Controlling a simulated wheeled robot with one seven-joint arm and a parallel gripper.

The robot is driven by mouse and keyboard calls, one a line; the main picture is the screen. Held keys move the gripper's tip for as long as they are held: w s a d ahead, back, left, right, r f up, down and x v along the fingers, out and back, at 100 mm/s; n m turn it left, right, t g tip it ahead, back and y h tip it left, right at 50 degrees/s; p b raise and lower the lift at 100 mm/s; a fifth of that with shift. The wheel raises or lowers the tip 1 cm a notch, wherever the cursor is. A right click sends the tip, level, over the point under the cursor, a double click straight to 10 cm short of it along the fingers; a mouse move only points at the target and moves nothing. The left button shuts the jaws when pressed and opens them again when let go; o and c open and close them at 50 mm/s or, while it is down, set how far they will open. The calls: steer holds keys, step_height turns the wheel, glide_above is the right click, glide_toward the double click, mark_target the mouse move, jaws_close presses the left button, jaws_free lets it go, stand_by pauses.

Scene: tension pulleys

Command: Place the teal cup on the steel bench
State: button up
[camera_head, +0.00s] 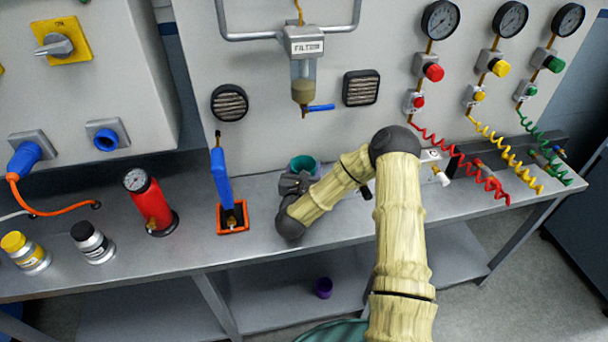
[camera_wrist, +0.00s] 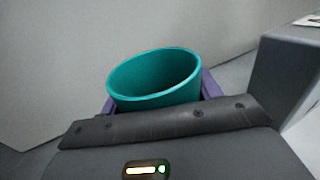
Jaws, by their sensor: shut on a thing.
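The teal cup (camera_head: 304,164) is at my gripper (camera_head: 297,178), above the back part of the steel bench (camera_head: 350,222) in the head view. In the wrist view the teal cup (camera_wrist: 155,78) has its open rim up and slightly tilted in the picture. Purple finger parts of my gripper (camera_wrist: 158,96) show on both sides of it, and the gripper is shut on the cup. The cup's lower part is hidden by my gripper in both views. I cannot tell whether its base touches the bench.
A blue-handled tool (camera_head: 221,180) stands in an orange holder left of my gripper. A red cylinder with a gauge (camera_head: 148,203) stands further left. A filter (camera_head: 303,80) hangs on the panel behind. Coiled hoses (camera_head: 465,160) lie at the right. A purple cup (camera_head: 323,288) is on the lower shelf.

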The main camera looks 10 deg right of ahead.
steer(key=shift+f, duration=1.45)
steer(key=shift+f, duration=0.2)
steer(key=o, duration=1)
steer(key=shift+o, duration=0.2)
steer(key=shift+r, duration=0.1)
